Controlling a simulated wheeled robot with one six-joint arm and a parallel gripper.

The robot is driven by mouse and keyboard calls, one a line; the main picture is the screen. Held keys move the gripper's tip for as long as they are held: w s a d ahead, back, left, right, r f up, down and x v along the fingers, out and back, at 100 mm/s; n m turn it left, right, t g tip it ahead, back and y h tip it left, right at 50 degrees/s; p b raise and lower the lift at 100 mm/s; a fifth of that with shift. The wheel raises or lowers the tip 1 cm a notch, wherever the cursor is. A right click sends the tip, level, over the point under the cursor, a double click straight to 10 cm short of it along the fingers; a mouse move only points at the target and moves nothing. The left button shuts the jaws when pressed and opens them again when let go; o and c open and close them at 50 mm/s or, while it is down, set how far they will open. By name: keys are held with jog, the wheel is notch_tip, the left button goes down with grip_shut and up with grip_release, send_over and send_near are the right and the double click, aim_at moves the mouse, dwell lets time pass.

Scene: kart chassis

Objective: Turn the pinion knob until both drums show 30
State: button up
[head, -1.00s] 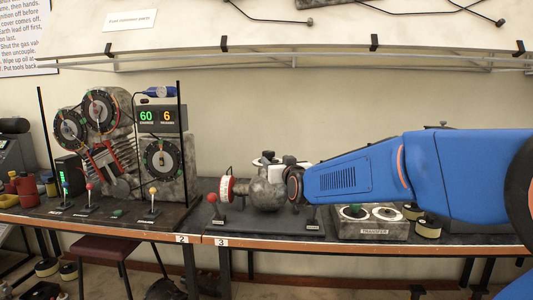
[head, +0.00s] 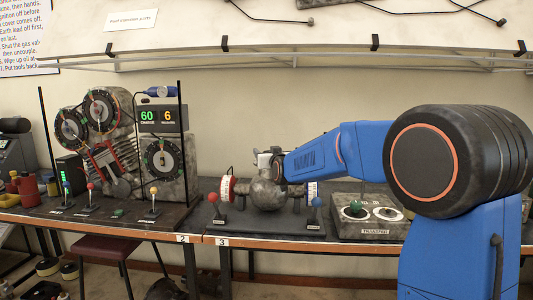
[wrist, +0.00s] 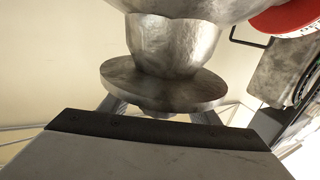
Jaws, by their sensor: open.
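The round grey housing (head: 266,194) stands on a dark base on the bench. A red-and-white drum (head: 227,189) is on its left and a blue-and-white drum (head: 311,190) on its right; their numbers are too small to read. My gripper (head: 270,160) is at the top of the housing, partly hidden by my wrist. The red drum edge (wrist: 288,17) shows upper right.
A red-knobbed lever (head: 213,198) and a blue-knobbed lever (head: 317,203) flank the housing in front. A box marked TRANSFER (head: 370,221) stands to the right. The engine-like rig with dials (head: 160,160) stands to the left.

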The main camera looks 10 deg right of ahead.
jog(key=shift+w, duration=0.25)
jog(key=c, duration=1.1)
jog(key=shift+o, duration=0.2)
jog(key=shift+d+m+h, duration=0.1)
jog(key=shift+m+h, duration=0.3)
jog(key=shift+h, duration=0.3)
